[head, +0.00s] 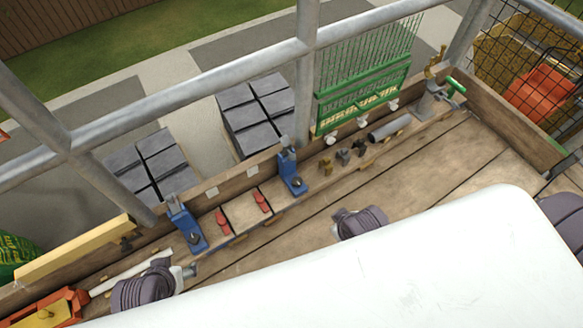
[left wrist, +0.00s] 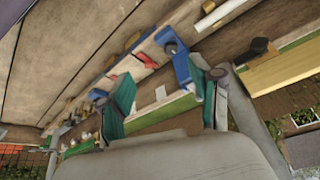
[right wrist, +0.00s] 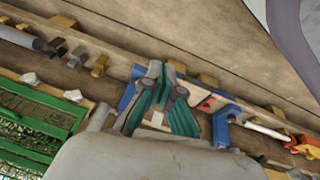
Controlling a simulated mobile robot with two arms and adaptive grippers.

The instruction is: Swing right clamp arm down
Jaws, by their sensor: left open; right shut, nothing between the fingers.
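Two blue clamps stand along the wooden ledge in the head view, the left clamp (head: 187,226) and the right clamp (head: 290,172). Each has an upright blue part; whether their arms are up or down is hard to tell. My right gripper (right wrist: 172,92) has its teal fingers together, empty, in front of the right clamp (right wrist: 128,96) in the right wrist view, partly covering it; contact cannot be told. My left gripper (left wrist: 165,92) has its teal fingers spread, with nothing between them, near the left clamp (left wrist: 179,57) in the left wrist view.
Red pieces (head: 222,221) lie between the clamps. A metal railing (head: 200,75) runs behind. Bare planks (head: 430,160) lie in front.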

